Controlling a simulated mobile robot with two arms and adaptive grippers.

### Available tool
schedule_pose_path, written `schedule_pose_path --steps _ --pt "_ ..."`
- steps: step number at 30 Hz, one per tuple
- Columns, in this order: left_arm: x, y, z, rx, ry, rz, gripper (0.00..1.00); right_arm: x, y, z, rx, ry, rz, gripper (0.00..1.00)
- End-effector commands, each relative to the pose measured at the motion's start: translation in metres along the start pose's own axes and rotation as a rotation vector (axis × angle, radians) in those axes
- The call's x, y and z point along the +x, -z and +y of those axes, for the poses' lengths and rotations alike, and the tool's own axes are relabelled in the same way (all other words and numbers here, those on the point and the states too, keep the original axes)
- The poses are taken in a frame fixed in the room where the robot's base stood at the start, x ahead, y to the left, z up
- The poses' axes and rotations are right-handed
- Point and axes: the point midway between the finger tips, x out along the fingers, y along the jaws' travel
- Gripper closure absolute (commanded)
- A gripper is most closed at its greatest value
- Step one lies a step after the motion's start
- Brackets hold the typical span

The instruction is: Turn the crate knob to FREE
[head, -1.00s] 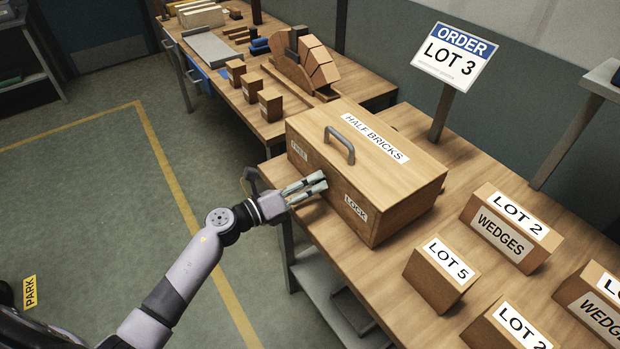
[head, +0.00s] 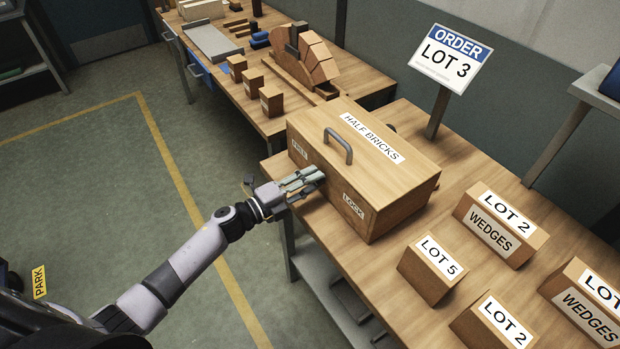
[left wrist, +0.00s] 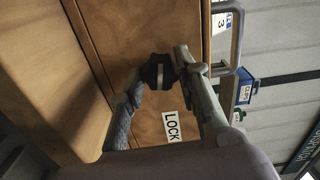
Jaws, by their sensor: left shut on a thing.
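The wooden crate (head: 400,205), labelled HALF BRICKS, stands on the bench with a grey handle on its lid. Its front has a FREE label (head: 300,150) on the left and a LOCK label (head: 355,206) on the right; LOCK also shows in the left wrist view (left wrist: 172,127). The dark knob (left wrist: 158,74) carries a pale stripe, which runs roughly up and down in the left wrist view. My left gripper (head: 316,177) is shut on the knob, with a finger on either side. In the head view the gripper hides the knob. My right gripper is not in view.
Several labelled blocks, including LOT 5 (head: 433,270) and LOT 2 WEDGES (head: 500,228), stand right of the crate. An ORDER LOT 3 sign (head: 450,58) rises behind. Small blocks (head: 271,101) and a brick arch form (head: 310,62) are on the far bench. Open floor lies left.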

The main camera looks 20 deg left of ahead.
Motion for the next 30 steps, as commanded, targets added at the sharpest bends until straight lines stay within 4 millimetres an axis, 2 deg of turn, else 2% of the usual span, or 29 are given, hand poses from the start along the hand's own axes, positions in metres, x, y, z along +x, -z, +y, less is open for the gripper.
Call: schedule_pose_path --steps 10,26,27,30 --pt "-0.0001 -0.0013 -0.0005 -0.134 0.000 -0.003 0.97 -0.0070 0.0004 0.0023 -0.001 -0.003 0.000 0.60" --pt "-0.0002 -0.0011 0.0002 -0.156 0.000 -0.003 0.97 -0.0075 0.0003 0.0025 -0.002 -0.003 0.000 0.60" --pt "-0.0002 -0.0011 0.0002 -0.156 0.000 -0.003 0.68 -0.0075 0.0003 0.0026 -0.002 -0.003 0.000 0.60" --pt "-0.0002 -0.0009 0.0002 -0.156 0.000 -0.002 0.61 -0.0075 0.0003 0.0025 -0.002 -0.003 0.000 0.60"
